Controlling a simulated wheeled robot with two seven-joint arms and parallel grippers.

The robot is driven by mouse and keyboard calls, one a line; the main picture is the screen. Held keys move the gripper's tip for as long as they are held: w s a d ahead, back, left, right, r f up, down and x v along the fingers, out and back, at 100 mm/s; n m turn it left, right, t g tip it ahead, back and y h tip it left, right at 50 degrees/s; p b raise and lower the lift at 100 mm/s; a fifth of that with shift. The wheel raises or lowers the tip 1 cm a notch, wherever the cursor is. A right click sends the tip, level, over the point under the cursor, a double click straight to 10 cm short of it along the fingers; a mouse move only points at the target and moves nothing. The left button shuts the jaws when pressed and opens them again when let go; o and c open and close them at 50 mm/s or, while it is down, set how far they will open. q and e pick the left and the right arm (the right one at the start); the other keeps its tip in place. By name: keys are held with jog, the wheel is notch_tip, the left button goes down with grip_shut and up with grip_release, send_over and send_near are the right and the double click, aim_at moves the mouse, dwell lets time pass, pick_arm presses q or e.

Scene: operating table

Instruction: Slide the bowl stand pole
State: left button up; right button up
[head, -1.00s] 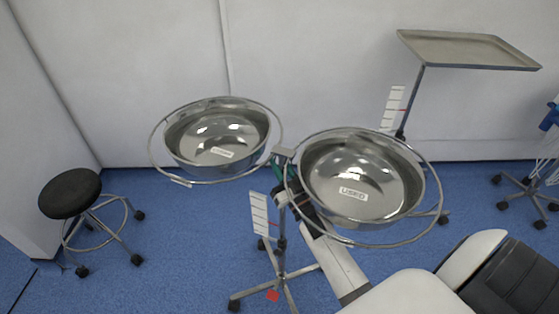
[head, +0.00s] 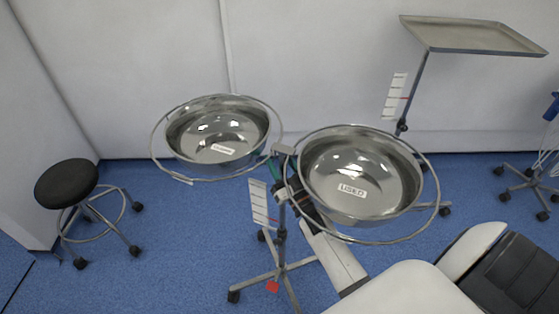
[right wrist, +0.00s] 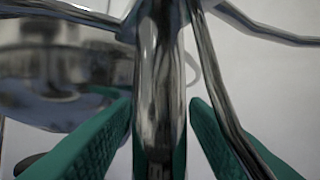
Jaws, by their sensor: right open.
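The bowl stand holds two steel bowls in wire rings, a left bowl (head: 217,134) and a right bowl (head: 360,182) labelled "USED". Its upright pole (head: 282,232) rises between them from a wheeled base, beside a white scale card (head: 260,203). My right gripper (head: 277,172) is at the top of the pole, just under the ring joint, partly hidden by the right bowl's ring. In the right wrist view the pole (right wrist: 160,90) stands between the two green finger pads of the gripper, which is open. Contact cannot be told. My left gripper is not in view.
A tray stand (head: 475,36) with its own scale card stands at the back right against the wall. A black stool (head: 67,184) is at the left. A wheeled base is at the far right. Blue floor is clear between stool and stand.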

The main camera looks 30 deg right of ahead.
jog(key=v, duration=1.2)
jog(key=s+a+f+g+p, duration=0.1)
jog(key=s+a+f+g, duration=0.15)
jog(key=f, duration=0.55)
jog(key=s+a+f+g+p, duration=0.15)
jog(key=f+g, duration=0.25)
jog(key=f, duration=0.4)
jog(key=s+a+f+g+p, duration=0.2)
jog(key=s+f+g, duration=0.15)
jog(key=f, duration=0.45)
jog(key=s+a+f+n+g+p, duration=0.1)
jog(key=s+f+g, duration=0.4)
jog(key=s, duration=0.8)
jog(key=s+a+f+n+g+p, duration=0.1)
jog(key=s+f+g, duration=0.5)
jog(key=s, duration=0.8)
notch_tip(320, 180, down, 3)
jog(key=shift+s+r+n+y, duration=0.1)
jog(key=shift+s+n+y, duration=0.1)
jog(key=shift+n+y, duration=0.2)
jog(key=shift+a, duration=0.15)
